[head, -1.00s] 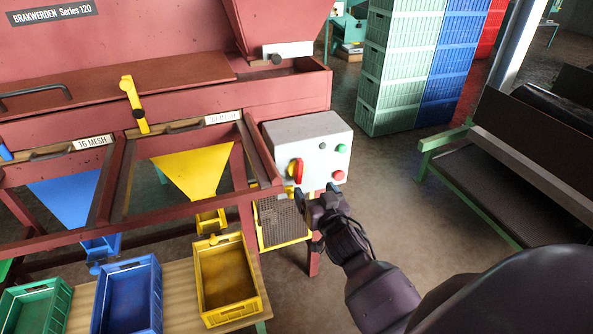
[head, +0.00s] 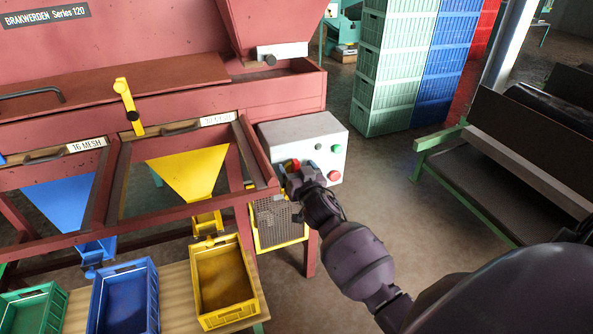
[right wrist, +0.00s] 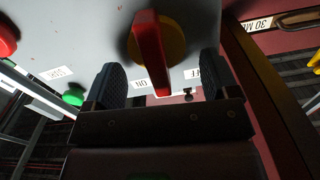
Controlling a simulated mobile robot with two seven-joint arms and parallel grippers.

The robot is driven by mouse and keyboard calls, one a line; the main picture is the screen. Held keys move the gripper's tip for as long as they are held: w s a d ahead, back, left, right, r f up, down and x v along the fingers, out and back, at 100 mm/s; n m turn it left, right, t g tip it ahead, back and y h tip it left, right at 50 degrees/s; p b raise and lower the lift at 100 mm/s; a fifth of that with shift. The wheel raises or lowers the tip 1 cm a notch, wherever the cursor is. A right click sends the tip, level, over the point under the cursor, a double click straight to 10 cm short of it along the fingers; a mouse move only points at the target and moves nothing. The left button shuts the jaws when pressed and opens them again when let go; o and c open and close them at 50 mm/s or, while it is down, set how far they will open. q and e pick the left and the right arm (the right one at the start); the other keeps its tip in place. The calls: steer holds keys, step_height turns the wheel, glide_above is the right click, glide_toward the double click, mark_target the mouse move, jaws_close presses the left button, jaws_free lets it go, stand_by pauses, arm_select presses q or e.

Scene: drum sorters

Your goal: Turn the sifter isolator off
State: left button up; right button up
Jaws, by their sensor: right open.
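The sifter isolator is a red rotary handle (head: 292,163) on a yellow disc, on the front of a light grey control box (head: 330,131). My right gripper (head: 291,178) is at the box front and hides most of the handle in the head view. In the right wrist view the red handle (right wrist: 150,50) stands between the two open fingers (right wrist: 160,82), with a gap on each side. An ON label (right wrist: 140,83) is close to the handle's lower end, and an OFF label (right wrist: 191,73) is to its right. My left gripper is not in view.
A red button (head: 335,177) and green button (head: 336,149) are on the box, right of my gripper. The red sifter frame (head: 262,182) is just left. Yellow (head: 250,308) and blue (head: 152,300) crates stand below.

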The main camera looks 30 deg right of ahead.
steer(key=shift+c, duration=0.2)
steer(key=c, duration=0.9)
steer(key=shift+n, duration=0.3)
steer(key=n, duration=0.4)
steer(key=shift+a+n+p, duration=0.3)
steer(key=shift+a+p, duration=0.05)
steer(key=shift+a, duration=0.05)
steer(key=n, duration=0.4)
steer(key=shift+w+a+f+n, duration=0.15)
steer(key=shift+a+f+n, duration=0.1)
steer(key=shift+n, duration=0.05)
steer(key=o, duration=0.9)
